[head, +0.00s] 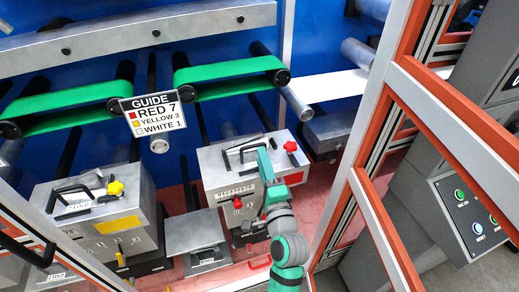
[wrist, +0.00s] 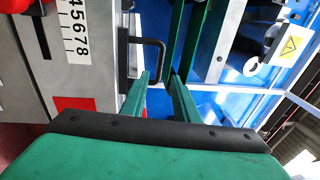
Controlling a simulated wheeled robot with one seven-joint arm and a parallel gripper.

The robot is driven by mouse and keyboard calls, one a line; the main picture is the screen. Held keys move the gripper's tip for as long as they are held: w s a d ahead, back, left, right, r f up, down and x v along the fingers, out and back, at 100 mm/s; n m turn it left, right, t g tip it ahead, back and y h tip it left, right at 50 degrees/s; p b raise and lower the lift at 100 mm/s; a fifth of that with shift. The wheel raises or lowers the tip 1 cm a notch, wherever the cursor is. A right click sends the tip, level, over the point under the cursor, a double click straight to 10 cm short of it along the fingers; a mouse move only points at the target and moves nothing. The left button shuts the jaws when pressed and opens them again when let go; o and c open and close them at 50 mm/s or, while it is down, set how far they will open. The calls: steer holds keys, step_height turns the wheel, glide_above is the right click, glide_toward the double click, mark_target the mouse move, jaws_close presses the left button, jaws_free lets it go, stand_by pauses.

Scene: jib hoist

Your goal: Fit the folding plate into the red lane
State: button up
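The red lane's unit is a grey box (head: 222,170) with a red knob (head: 290,146), a red patch (head: 293,178) and a number scale. A black handle (head: 250,148) stands on its top. My gripper (head: 264,160) is in front of this box, near the handle. In the wrist view my two green fingers (wrist: 160,88) are apart with nothing gripped between them. The handle (wrist: 158,57) shows just beyond the left finger; contact cannot be told. The red patch (wrist: 75,103) and scale (wrist: 76,32) also show there. I cannot tell for sure which part is the folding plate.
A similar box (head: 130,208) with a yellow knob (head: 115,187) stands left. A low grey plate-topped piece (head: 194,232) sits between the boxes. A guide sign (head: 153,113) reads red 7, yellow 3, white 1. Green belts (head: 228,77) run behind. An orange-grey frame (head: 370,150) borders the right.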

steer(key=s+d+f+n+g+h, duration=0.2)
steer(key=s+f+n+h, duration=0.3)
steer(key=s+f, duration=1.4)
steer(key=s+a+n+g, duration=0.1)
steer(key=s+a+n, duration=0.2)
steer(key=s+n, duration=0.7)
steer(key=s, duration=1.3)
steer(key=shift+a+g, duration=0.2)
steer(key=shift+g, duration=0.2)
steer(key=shift+s, duration=0.2)
steer(key=shift+o, duration=0.4)
steer(key=shift+w, duration=0.1)
